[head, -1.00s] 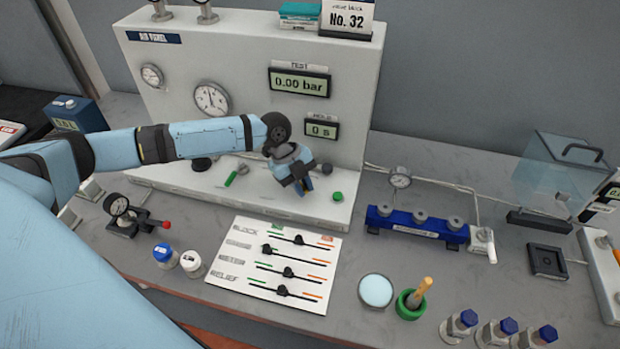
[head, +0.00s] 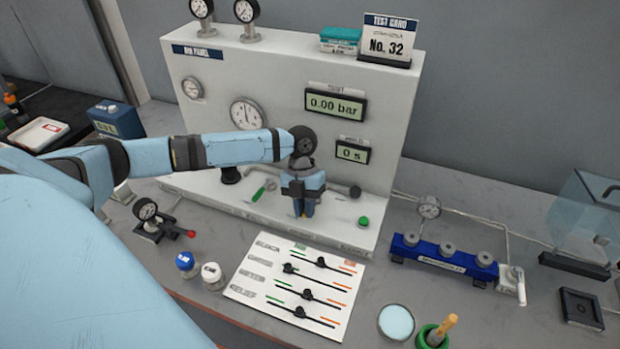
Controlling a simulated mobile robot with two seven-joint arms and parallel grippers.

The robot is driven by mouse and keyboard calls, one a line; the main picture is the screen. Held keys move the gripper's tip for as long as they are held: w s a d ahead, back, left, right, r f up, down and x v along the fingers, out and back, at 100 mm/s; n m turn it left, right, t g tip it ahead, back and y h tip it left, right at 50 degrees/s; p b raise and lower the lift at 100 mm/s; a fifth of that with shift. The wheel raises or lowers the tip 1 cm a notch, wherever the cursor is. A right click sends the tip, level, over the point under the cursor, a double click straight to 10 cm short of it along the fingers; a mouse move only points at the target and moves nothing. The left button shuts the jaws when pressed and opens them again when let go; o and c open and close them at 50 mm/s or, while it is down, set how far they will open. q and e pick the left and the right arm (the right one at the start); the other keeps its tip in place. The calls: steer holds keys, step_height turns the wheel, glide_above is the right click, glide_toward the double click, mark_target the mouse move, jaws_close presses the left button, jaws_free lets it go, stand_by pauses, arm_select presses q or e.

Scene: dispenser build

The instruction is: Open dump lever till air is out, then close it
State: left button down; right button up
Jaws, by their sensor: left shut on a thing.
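The air panel (head: 205,95) stands at the back of the bench, with a low ledge along its foot. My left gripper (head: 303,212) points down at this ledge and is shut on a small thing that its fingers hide. By its place this is the dump lever, but I cannot see the lever or its angle. A short grey rod with a dark knob (head: 355,191) shows just right of the fingers. The test display (head: 335,105) reads 0.00 bar and the hold display (head: 352,151) reads 0 s. My right gripper is out of view.
A green-handled lever (head: 259,194) is left of my gripper, and a green button (head: 363,221) is to its right. A slider card (head: 270,262) lies in front. A blue manifold (head: 440,257) stands right. Two small bottles (head: 212,275) stand at the front left.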

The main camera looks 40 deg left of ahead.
arm_select(q)
steer(key=shift+a+m, duration=0.2)
steer(key=shift+m, duration=0.1)
steer(key=shift+r, duration=0.1)
steer(key=c, duration=1.1)
jaws_free()
steer(key=shift+r, duration=0.2)
step_height(320, 180, up, 20)
steer(key=b, duration=0.1)
steer(key=shift+f+b, duration=0.25)
steer(key=shift+b, duration=0.15)
